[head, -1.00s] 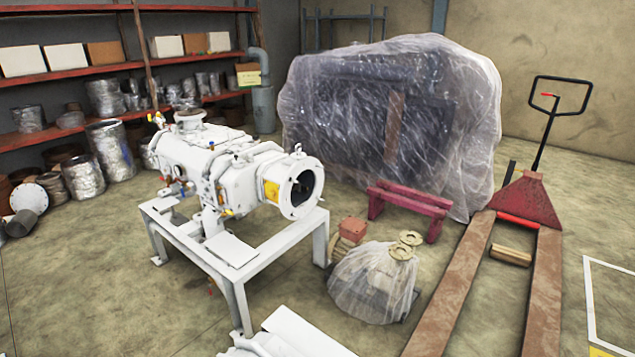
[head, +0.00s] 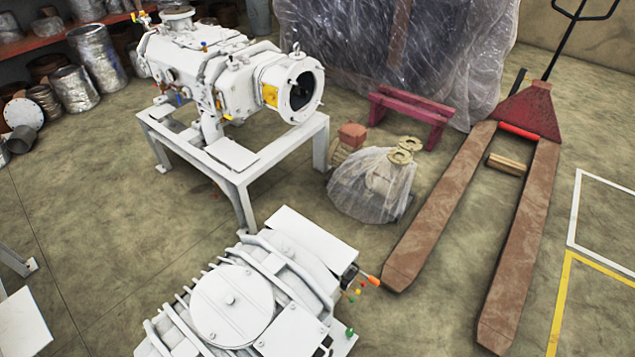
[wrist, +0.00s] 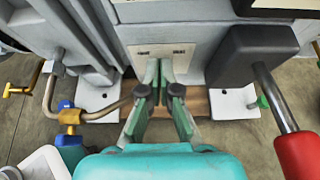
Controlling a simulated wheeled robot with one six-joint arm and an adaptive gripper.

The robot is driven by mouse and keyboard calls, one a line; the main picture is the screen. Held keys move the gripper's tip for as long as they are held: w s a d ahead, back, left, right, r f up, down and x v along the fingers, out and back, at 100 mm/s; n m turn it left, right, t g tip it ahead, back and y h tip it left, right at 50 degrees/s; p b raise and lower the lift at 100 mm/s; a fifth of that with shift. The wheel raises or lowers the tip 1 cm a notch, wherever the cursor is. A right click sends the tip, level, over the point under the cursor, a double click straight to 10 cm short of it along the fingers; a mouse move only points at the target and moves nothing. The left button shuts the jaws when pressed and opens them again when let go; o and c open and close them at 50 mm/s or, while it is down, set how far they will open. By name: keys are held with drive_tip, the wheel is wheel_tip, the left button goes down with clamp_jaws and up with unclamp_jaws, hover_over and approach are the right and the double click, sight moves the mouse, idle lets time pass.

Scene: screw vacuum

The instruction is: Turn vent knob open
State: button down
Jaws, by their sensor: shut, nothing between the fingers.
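My gripper (wrist: 163,92) is teal and shows in the wrist view, shut and empty in front of a grey panel with a pale plate (wrist: 160,62). No label marks the vent knob, so I cannot tell which control it is. A blue valve with a yellow part (wrist: 70,117) sits on a bent pipe left of the fingers. A small green knob (wrist: 262,102) is at the right. A red-handled lever (wrist: 299,152) is at the lower right. In the head view, a white vacuum machine (head: 232,305) in the foreground has an orange-tipped lever (head: 372,281) and a green knob (head: 350,332). My gripper is not in that view.
A second white vacuum machine (head: 215,75) stands on a white frame (head: 258,178). A pallet jack (head: 520,215) and a plastic-wrapped part (head: 365,185) are on the right. A dark grey block (wrist: 262,55) is close right of my fingers. Open floor lies at the left.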

drive_tip(key=shift+w+d, duration=0.35)
drive_tip(key=shift+w, duration=0.15)
idle(0.3)
drive_tip(key=shift+r, duration=0.15)
drive_tip(key=s+d, duration=0.3)
drive_tip(key=d, duration=0.1)
drive_tip(key=shift+s+d+r, duration=0.2)
drive_tip(key=shift+s+d, duration=0.1)
drive_tip(key=shift+d, duration=0.1)
idle(0.3)
drive_tip(key=w+a, duration=0.2)
drive_tip(key=a, duration=0.3)
drive_tip(key=shift+w+a+f, duration=0.15)
drive_tip(key=shift+w+a, duration=0.05)
drive_tip(key=shift+a, duration=0.2)
idle(0.5)
